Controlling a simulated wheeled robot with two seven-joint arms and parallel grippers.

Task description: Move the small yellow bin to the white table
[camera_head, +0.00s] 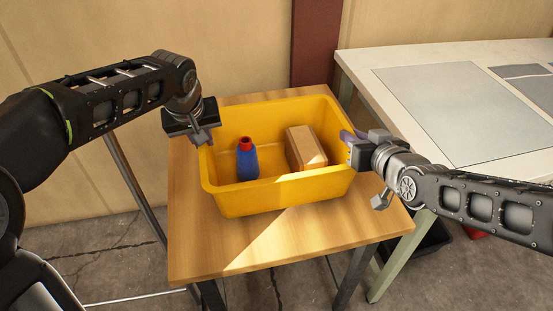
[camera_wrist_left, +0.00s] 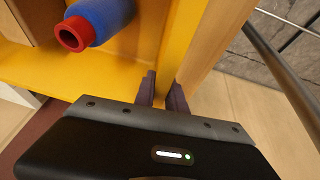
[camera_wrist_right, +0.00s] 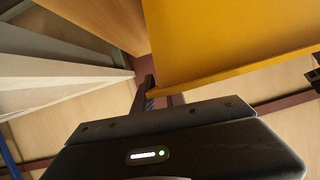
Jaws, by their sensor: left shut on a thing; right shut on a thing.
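The yellow bin (camera_head: 285,196) sits on the small wooden table (camera_head: 215,255). It holds a blue bottle with a red cap (camera_head: 247,162) and a brown box (camera_head: 306,148). My left gripper (camera_head: 204,138) is shut on the bin's left wall; in the left wrist view its fingers (camera_wrist_left: 162,92) straddle the yellow wall (camera_wrist_left: 180,45). My right gripper (camera_head: 350,140) is shut on the bin's right wall; in the right wrist view its fingers (camera_wrist_right: 158,98) are at the edge of the yellow wall (camera_wrist_right: 230,40). I cannot tell any gap between the bin and the wooden table.
The white table (camera_head: 365,62) stands to the right, with grey sheets (camera_head: 455,95) lying flat on it. A wall is behind.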

